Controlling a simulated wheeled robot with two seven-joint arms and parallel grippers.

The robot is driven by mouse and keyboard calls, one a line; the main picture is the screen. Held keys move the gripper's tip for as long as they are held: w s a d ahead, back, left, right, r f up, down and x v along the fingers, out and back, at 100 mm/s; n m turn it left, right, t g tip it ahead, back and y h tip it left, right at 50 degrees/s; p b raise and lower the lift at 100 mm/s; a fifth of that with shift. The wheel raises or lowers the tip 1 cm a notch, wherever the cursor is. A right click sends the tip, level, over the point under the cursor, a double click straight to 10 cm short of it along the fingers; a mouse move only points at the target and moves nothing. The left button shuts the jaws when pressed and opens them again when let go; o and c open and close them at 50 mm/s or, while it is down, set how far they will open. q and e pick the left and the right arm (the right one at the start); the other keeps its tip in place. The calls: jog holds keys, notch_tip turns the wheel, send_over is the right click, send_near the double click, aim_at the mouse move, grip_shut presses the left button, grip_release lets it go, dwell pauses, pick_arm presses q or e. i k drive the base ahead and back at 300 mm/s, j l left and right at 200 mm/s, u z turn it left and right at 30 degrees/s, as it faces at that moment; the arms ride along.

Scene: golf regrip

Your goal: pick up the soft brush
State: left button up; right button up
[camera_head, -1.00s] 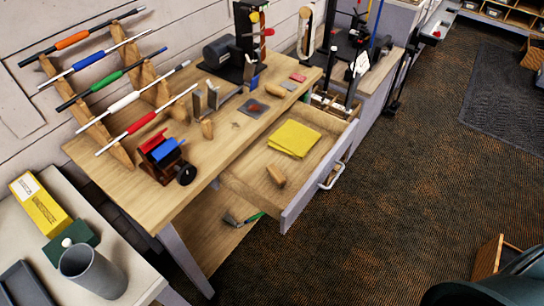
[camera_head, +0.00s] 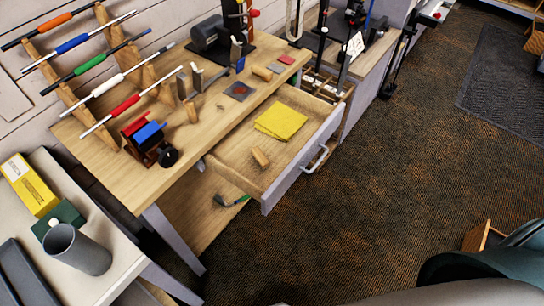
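I cannot tell for certain which object is the soft brush. A small tan wooden block (camera_head: 260,157), which may be a brush, lies in the open drawer (camera_head: 228,172) in front of a yellow cloth (camera_head: 281,121). Other small wooden pieces are on the bench top: one stands upright (camera_head: 191,111) near the vise, and one lies farther back (camera_head: 262,73). Bristles are too small to make out on any of them. Neither of my grippers shows in the head view.
The workbench (camera_head: 205,133) carries a club rack at left and a red-and-blue vise (camera_head: 147,138). A side table (camera_head: 115,262) at lower left holds a grey cup (camera_head: 77,250) and a yellow box (camera_head: 29,185). The carpet (camera_head: 365,210) right of the drawer is clear.

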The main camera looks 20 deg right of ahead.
aim_at(263, 162)
jog(key=l, duration=0.55)
jog(key=k+l, duration=0.15)
jog(key=l, duration=0.4)
jog(key=l+u, duration=0.1)
jog(key=l, duration=0.45)
jog(key=k, duration=0.05)
